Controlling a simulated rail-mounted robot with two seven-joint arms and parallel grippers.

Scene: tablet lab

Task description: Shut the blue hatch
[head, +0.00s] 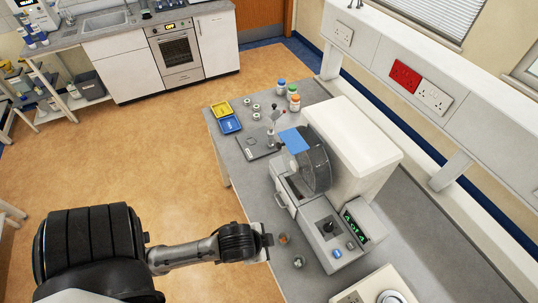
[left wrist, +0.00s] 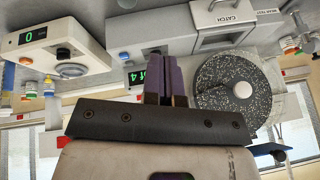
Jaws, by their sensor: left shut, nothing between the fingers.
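The blue hatch (head: 294,140) is a flat blue panel at the upper left side of the round dark speckled drum (head: 316,164). It appears to stand out from the drum's face. In the left wrist view the speckled drum (left wrist: 238,92) shows at the right, and a dark blue panel edge (left wrist: 270,149) shows beyond it, partly hidden. My left gripper (head: 268,240) is shut and empty, in front of the machine and apart from the hatch. Its purple fingers (left wrist: 165,80) are together in the left wrist view. My right gripper is in neither view.
The machine's grey control box (head: 325,229) with a green display stands right of my left gripper. A catch drawer (head: 282,194), small jars (head: 298,262) and a white balance (head: 375,290) are near. Yellow and blue trays (head: 229,124) and bottles (head: 294,103) stand farther back.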

